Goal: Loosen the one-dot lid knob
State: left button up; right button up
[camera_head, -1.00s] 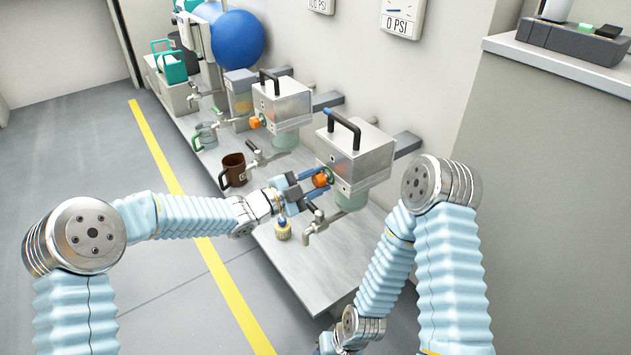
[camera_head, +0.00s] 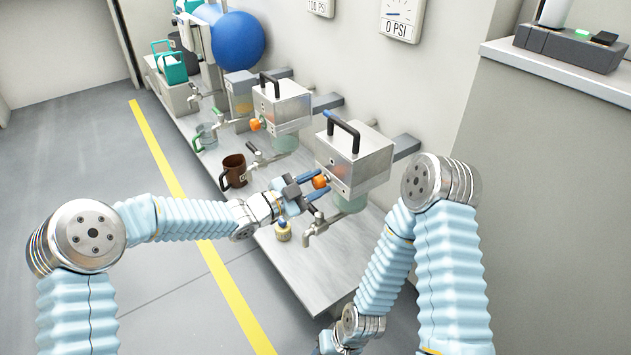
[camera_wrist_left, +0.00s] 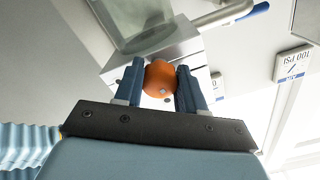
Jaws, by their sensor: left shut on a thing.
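The orange lid knob (camera_head: 320,182) sits on the front face of the nearer metal press box (camera_head: 354,160). My left gripper (camera_head: 316,185) is shut on this knob, with one blue finger on each side of it. In the left wrist view the round orange knob (camera_wrist_left: 160,77) shows between the two blue fingers, with a small pale spot on its face. I cannot make out a one-dot mark on the box. My right arm hangs at the lower right, and its gripper is out of view.
A tap (camera_head: 318,226) and a small yellowish bottle (camera_head: 283,232) are close below my left gripper. A brown mug (camera_head: 234,171) stands to the left. A second press box (camera_head: 283,102) with its own orange knob stands farther back. The bench front (camera_head: 310,275) is clear.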

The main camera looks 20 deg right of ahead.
pick_arm(q)
jog(key=n+p, duration=0.1)
jog(key=n, duration=0.2)
jog(key=shift+n, duration=0.4)
jog(key=n+p, duration=0.2)
jog(key=n, duration=0.2)
jog(key=shift+s, duration=0.1)
jog(key=n+p, duration=0.1)
jog(key=n, duration=0.3)
jog(key=shift+s+n+p, duration=0.1)
jog(key=shift+n+p, duration=0.35)
jog(key=shift+n, duration=1.05)
jog(key=shift+d, duration=0.1)
jog(key=o, duration=1.1)
jog(key=shift+c, duration=0.2)
jog(key=p+v, duration=0.1)
jog(key=v, duration=1.2)
jog(key=shift+a, duration=0.4)
